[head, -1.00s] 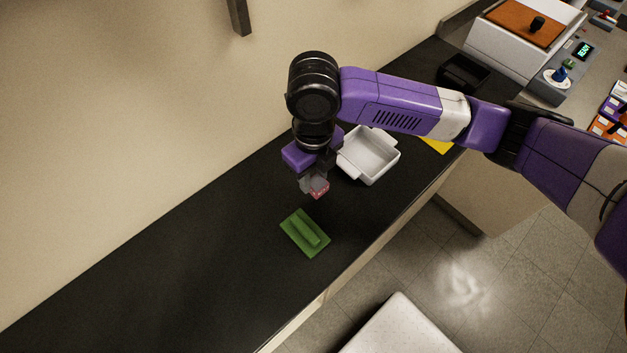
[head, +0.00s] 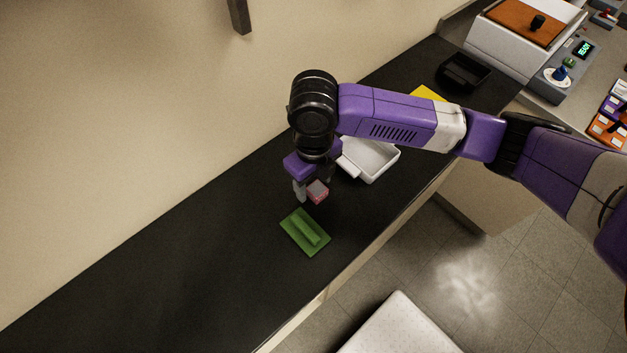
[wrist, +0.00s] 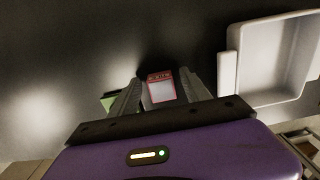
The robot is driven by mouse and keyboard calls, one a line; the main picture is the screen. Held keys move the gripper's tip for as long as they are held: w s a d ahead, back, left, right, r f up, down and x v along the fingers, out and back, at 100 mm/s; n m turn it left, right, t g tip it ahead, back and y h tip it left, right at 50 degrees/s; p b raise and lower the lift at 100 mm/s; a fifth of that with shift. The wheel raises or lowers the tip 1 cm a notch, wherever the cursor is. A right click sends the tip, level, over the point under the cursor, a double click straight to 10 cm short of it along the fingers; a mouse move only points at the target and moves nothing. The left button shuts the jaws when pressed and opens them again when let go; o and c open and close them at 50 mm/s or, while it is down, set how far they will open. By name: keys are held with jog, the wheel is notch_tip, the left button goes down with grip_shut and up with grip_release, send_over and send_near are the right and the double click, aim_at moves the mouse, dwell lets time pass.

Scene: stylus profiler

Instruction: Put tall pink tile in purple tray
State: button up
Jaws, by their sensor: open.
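A small pink block-like tile (head: 317,192) with a pale grey face is on or just above the black counter. In the wrist view the tile (wrist: 160,88) shows a pink border around a whitish face, between the two fingers. My gripper (head: 314,184) is open, its fingers on either side of the tile. I cannot tell whether either finger touches it. No purple tray is clear to me; a purple container (head: 613,107) shows at the far right edge beside an orange one, partly cut off.
A white tray (head: 372,171) stands just behind my gripper, partly hidden by my arm. A green plate with a raised bar (head: 305,232) lies in front. A black tray (head: 463,72), a yellow item (head: 427,94) and an instrument (head: 517,48) are farther back. The left counter is clear.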

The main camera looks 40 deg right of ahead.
aim_at(314, 185)
jog(key=shift+r, duration=0.1)
notch_tip(314, 185, up, 12)
jog(key=b, duration=0.1)
jog(key=shift+b, duration=0.3)
